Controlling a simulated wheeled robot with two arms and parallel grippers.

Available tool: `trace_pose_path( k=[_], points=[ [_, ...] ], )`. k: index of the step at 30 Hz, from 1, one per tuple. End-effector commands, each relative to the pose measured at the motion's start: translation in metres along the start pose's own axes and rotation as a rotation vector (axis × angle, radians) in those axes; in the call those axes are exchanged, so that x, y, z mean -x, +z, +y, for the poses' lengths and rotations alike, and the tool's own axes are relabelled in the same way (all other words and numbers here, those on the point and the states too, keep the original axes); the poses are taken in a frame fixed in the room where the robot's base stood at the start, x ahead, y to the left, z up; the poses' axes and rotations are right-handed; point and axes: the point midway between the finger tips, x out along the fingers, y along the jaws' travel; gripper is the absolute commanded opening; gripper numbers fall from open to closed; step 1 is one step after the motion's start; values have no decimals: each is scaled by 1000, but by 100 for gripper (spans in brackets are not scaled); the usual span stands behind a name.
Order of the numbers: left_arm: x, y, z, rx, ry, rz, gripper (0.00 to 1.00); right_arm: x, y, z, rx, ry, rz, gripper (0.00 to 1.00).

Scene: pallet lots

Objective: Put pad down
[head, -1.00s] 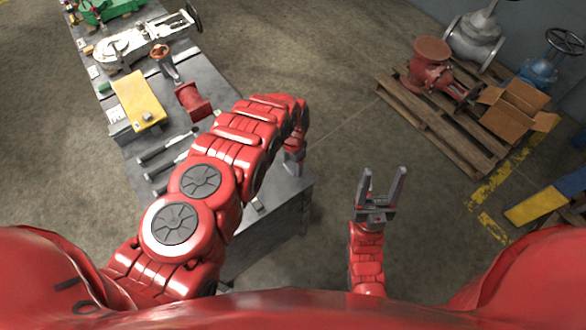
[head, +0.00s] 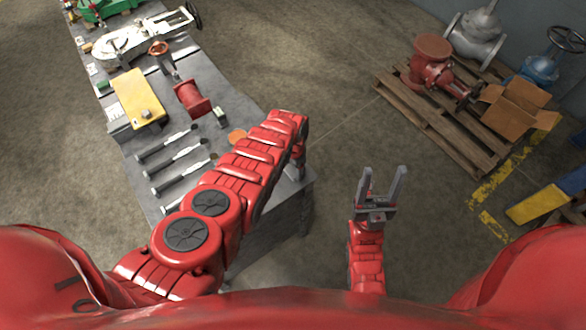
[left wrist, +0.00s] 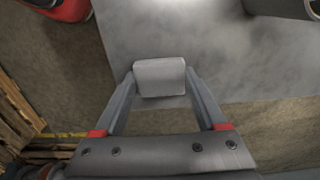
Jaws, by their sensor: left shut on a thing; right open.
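The pad (left wrist: 160,77) is a small pale grey block with rounded corners. In the left wrist view it sits between the two fingertips of my left gripper (left wrist: 161,88), which is shut on it. The grey bench top (left wrist: 200,45) shows beyond and below the pad, with the bench's edge close by; I cannot tell whether the pad touches the top. In the head view my left gripper (head: 298,171) is at the bench's right end, mostly hidden by its arm, and the pad cannot be made out. My right gripper (head: 379,190) is open and empty, right of the bench.
A pallet (head: 440,130) with valves and a cardboard box (head: 512,108) stands right. Floor between is clear.

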Motion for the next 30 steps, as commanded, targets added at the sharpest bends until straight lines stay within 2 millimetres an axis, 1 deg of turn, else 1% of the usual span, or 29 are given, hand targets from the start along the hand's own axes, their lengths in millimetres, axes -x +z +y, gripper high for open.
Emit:
trace_pose_path(
  k=[5,6,10,17,22,30],
  points=[
    [-4,0,0,0,0,0,0,4,1,0,0,0,0,59],
    [-3,0,0,0,0,0,77,3,0,0,0,0,0,59],
    [-3,0,0,0,0,-1,100,2,0,0,0,0,0,59],
    [-2,0,0,0,1,-1,100,2,0,0,0,0,0,59],
    [6,1,0,0,2,-3,100,-5,-1,0,0,0,0,59],
    [37,1,1,0,3,-5,100,-23,-4,1,0,0,0,59]
  ],
)
